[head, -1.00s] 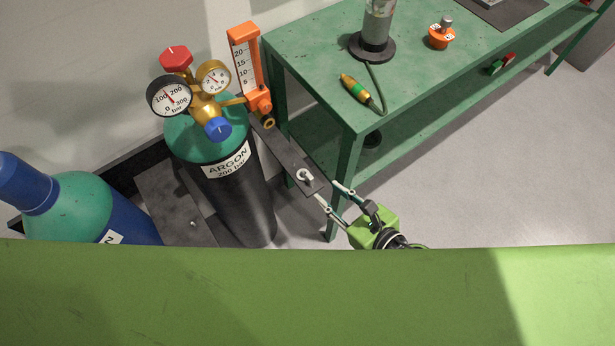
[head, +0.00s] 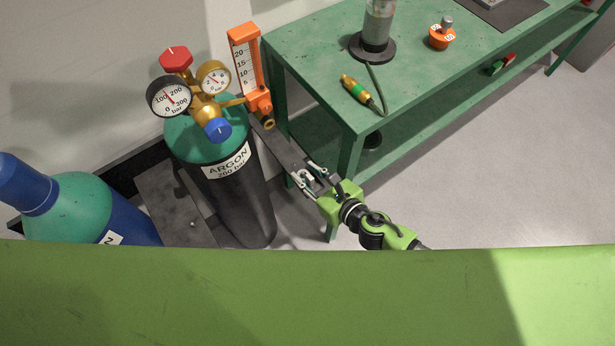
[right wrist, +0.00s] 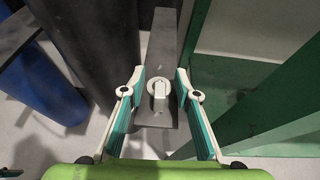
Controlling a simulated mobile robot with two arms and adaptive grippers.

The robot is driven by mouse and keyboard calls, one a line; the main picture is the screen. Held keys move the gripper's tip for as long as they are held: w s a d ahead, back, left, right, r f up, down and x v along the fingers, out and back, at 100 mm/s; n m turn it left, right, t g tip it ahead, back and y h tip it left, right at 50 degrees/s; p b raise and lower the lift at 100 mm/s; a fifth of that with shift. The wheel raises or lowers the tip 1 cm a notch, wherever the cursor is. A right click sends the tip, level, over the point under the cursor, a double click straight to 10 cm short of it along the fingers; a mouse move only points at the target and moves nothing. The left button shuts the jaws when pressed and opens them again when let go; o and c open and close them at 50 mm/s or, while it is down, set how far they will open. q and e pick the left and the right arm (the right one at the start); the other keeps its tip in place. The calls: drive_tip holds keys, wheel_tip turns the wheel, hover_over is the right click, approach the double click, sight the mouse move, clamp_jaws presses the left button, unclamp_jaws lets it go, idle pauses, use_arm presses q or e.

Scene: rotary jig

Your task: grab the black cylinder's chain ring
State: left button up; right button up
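The black cylinder (head: 240,205) with a green shoulder and an ARGON label stands upright at the left centre of the head view. A dark flat bar (head: 283,150) runs beside it toward the front right, and a small pale ring (head: 305,175) sits near the bar's end. My right gripper (head: 307,173) is open at the ring. In the right wrist view, the ring (right wrist: 159,90) lies between the two spread fingers (right wrist: 160,78), with gaps on both sides. My left gripper is not in view.
A gauge regulator (head: 207,102) and an orange flow scale (head: 245,68) top the cylinder. A green bench (head: 310,60) stands close on the right, its leg (head: 348,160) near my right gripper. A blue cylinder (head: 75,205) stands at left. Open floor (head: 500,190) lies at right.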

drive_tip(key=shift+c, duration=0.3)
clamp_jaws()
